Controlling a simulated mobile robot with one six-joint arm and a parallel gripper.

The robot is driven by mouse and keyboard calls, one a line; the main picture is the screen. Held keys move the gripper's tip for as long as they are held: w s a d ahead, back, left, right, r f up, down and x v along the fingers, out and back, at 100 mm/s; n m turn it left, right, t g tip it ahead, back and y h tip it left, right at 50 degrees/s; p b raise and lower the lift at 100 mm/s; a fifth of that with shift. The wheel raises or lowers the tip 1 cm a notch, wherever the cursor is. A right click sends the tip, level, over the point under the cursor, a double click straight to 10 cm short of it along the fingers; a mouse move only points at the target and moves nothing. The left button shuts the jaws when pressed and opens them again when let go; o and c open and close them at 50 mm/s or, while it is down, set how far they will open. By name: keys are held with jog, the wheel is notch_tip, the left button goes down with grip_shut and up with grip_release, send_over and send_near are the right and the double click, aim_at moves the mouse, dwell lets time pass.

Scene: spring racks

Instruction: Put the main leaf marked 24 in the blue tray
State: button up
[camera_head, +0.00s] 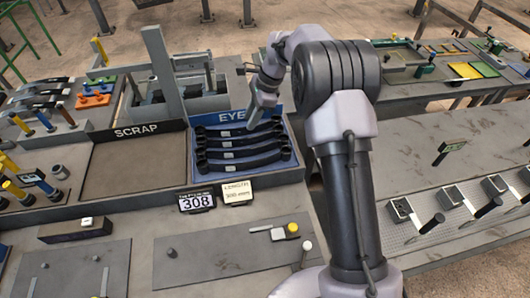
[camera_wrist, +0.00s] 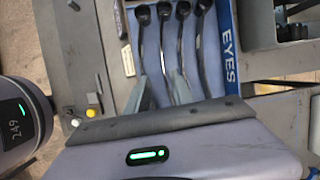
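The blue tray (camera_head: 287,124), lettered "EYE" with the rest hidden by my arm, holds several dark main leaves (camera_head: 243,154) with rolled eyes at their ends, lying side by side. Pale labels sit on them, but I cannot read a 24 on any. The wrist view shows the leaves (camera_wrist: 164,50) running away from me, beside the blue wall lettered "EYES" (camera_wrist: 229,45). My gripper (camera_head: 258,112) is over the back of the tray. In the wrist view its two fingers (camera_wrist: 161,82) stand apart over the leaves, with no leaf visibly gripped.
A scrap tray (camera_head: 133,170), empty, adjoins on the left. In front stand a display reading 308 (camera_head: 197,201) and a cream card (camera_head: 236,192). A flat plate (camera_head: 230,255) with small posts lies nearer. A perforated panel (camera_head: 465,215) with several dark-handled items is at the right.

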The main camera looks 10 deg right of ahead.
jog(key=s+r+n+t+h, duration=0.1)
jog(key=s+r+n+t, duration=0.35)
jog(key=s+r, duration=1.3)
jog(key=s+d+n+h, duration=0.1)
jog(key=s+n, duration=0.7)
jog(key=s, duration=1.1)
jog(key=shift+d+f+t, duration=0.15)
jog(key=shift+f+t, duration=0.1)
jog(key=shift+t, duration=0.1)
jog(key=shift+s, duration=0.1)
